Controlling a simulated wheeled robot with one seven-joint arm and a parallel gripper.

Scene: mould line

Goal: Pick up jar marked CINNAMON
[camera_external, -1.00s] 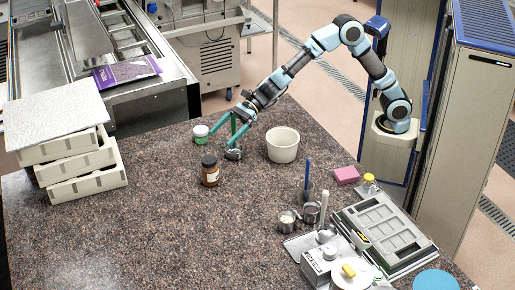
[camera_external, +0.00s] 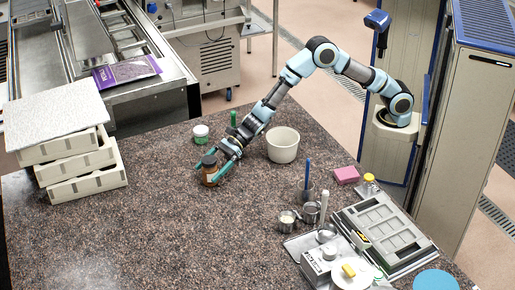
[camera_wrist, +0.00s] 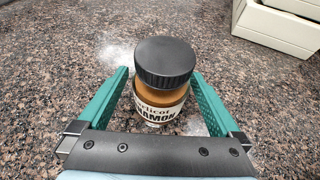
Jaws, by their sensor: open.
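The cinnamon jar (camera_external: 209,174) stands upright on the speckled counter, with a dark lid and brown contents. In the wrist view the jar (camera_wrist: 162,82) has a black ribbed lid and a pale label reading "...AMON"; the rest of the word is hidden. My gripper (camera_external: 215,170) is low at the jar with its green fingers open, one on each side. In the wrist view my gripper (camera_wrist: 162,88) shows a finger to the left and right of the jar, with a gap on the left; on the right the finger is very close, and I cannot tell if it touches.
A white bowl (camera_external: 283,146) stands right of my gripper. Stacked pale trays (camera_external: 85,180) are at the left, and also at the wrist view's upper right (camera_wrist: 275,28). The front left counter is clear.

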